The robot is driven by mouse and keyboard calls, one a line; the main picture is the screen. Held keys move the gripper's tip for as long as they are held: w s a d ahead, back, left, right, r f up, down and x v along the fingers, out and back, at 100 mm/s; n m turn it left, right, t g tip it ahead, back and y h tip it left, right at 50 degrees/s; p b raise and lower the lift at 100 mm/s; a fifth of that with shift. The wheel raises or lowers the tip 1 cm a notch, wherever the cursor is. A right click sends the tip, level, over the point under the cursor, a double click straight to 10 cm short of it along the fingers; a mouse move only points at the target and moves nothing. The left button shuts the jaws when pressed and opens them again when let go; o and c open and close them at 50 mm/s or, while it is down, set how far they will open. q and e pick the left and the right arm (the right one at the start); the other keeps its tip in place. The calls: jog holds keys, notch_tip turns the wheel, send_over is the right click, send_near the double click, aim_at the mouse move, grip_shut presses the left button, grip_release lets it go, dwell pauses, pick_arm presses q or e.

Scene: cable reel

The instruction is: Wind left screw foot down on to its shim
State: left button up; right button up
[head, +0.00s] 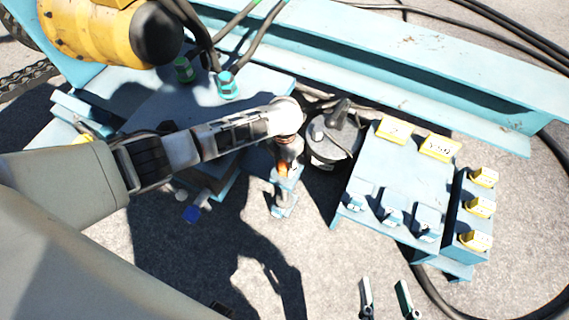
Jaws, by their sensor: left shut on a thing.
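My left gripper (288,170) points down beside the blue frame, at the end of the arm from the left. It is shut on the upper part of the left screw foot (282,195), which looks upright; its grasped part is mostly hidden by the wrist. A small light-blue plate (283,211) shows at the bottom of the foot. I cannot tell a separate shim there, nor whether there is a gap under the foot. My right gripper (385,284) shows at the bottom edge as two dark, widely parted fingers, open and empty above the ground.
A light-blue bench (375,168) with blue and yellow blocks stands to the right. A round grey thing (333,140) sits close to the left wrist. A long blue beam (400,60) crosses behind, and black cables (430,290) lie at right. The front ground is mostly clear.

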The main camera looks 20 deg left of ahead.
aim_at(284, 165)
pick_arm(q)
jog(key=shift+s+f, duration=0.1)
jog(key=shift+s, duration=0.05)
jog(key=o, duration=1)
notch_tip(284, 165, up, 12)
jog(key=shift+r, duration=0.1)
dwell(0.4)
